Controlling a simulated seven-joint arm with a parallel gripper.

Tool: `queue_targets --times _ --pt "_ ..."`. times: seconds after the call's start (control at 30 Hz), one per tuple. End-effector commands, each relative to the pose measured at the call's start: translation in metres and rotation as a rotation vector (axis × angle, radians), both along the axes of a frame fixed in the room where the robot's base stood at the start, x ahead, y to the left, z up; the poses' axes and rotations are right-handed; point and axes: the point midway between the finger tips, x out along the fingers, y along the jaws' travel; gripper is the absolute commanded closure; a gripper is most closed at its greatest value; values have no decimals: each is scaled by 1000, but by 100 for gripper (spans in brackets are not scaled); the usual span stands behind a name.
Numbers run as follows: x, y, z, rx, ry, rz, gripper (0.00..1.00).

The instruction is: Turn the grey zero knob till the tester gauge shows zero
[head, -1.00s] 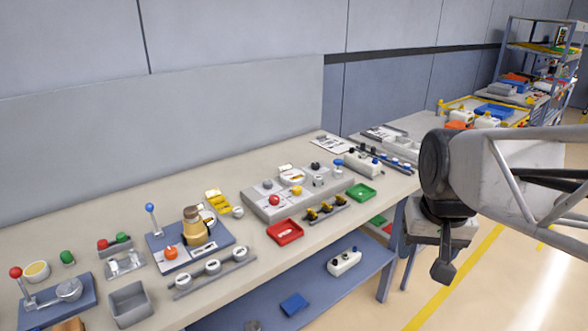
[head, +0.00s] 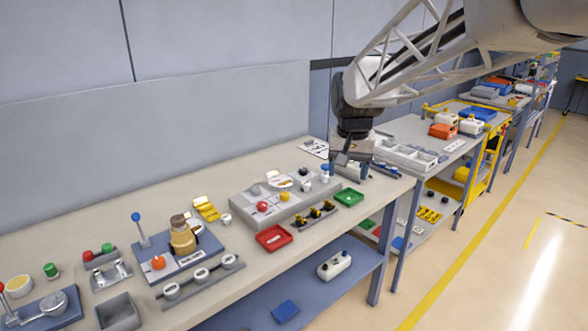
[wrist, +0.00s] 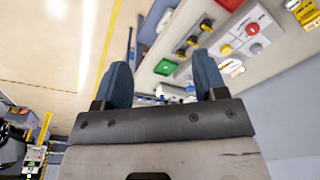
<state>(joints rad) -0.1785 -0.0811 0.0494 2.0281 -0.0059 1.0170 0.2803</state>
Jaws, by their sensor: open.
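The tester is a grey box (head: 240,203) on the workbench, with a red knob (head: 262,206) and a yellow knob (head: 285,197) on top. A grey knob (head: 255,190) sits at its left end; it also shows in the wrist view (wrist: 255,48). The white-faced gauge (head: 280,181) is at the back of the box; its needle is too small to read. My gripper (head: 350,168) is open, with two blue fingers in the wrist view (wrist: 163,75).
A red tray (head: 273,238) and a green tray (head: 349,197) lie in front of the box, with a rail of black-and-yellow parts (head: 315,215) between them. A blue base with a lever (head: 138,228) stands to the left. The wall is behind the bench.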

Motion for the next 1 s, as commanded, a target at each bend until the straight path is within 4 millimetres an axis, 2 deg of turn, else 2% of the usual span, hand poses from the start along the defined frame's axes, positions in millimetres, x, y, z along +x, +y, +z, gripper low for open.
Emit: queue_targets --times 0.1,0.57,1.0 --pt "29 17 -4 1 10 -5 35" --pt "127 84 -28 3 46 -31 35" --pt "211 158 -72 1 78 -56 35"
